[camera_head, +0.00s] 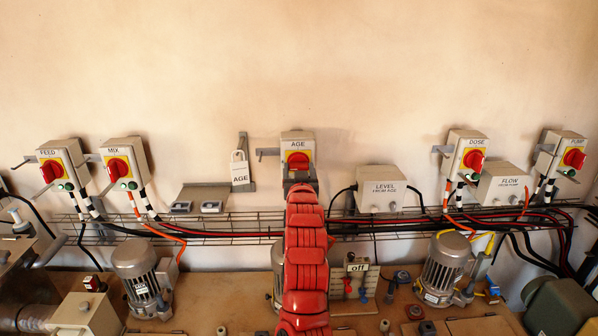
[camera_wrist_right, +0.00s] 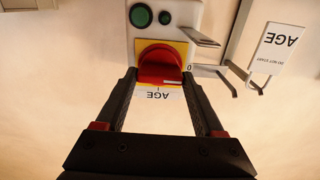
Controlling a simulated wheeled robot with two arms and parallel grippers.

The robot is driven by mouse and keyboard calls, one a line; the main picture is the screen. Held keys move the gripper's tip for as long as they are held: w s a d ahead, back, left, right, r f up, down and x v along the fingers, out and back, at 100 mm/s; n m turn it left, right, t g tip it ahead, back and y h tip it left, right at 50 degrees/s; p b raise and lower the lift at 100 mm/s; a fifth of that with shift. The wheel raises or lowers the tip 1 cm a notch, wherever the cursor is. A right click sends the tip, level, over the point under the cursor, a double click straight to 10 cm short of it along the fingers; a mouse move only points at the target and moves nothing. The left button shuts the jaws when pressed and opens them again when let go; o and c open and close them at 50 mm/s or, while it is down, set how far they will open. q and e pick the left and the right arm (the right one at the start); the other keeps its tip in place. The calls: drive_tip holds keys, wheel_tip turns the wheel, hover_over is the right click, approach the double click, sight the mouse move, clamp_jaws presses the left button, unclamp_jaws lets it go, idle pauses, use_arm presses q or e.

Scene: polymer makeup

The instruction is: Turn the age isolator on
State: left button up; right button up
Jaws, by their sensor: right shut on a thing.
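The AGE isolator (camera_head: 298,144) is a pale box on the wall with a yellow plate and a red rotary knob (camera_head: 298,158). In the right wrist view it appears upside down, with the red knob (camera_wrist_right: 159,64) lying crosswise and its white mark toward the "0". Green round indicators (camera_wrist_right: 141,15) show on the box there. My right gripper (camera_wrist_right: 159,78) is shut on the red knob, one finger at each end. In the head view my red right arm rises to the isolator, and the gripper (camera_head: 299,178) covers its lower part. My left gripper is not in view.
An AGE tag (camera_head: 240,172) with a padlock hangs on a bracket left of the isolator. FEED, MIX (camera_head: 124,164), DOSE (camera_head: 465,156) and PUMP isolators line the wall. A LEVEL box (camera_head: 383,189) is at the right. A wire cable tray runs below, above motors on the bench.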

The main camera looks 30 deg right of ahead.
drive_tip(key=m+b, duration=1.6)
drive_tip(key=m, duration=0.1)
drive_tip(key=shift+f+m, duration=0.15)
drive_tip(key=shift+m, duration=0.15)
idle(0.4)
drive_tip(key=o, duration=1.4)
drive_tip(key=shift+w, duration=0.1)
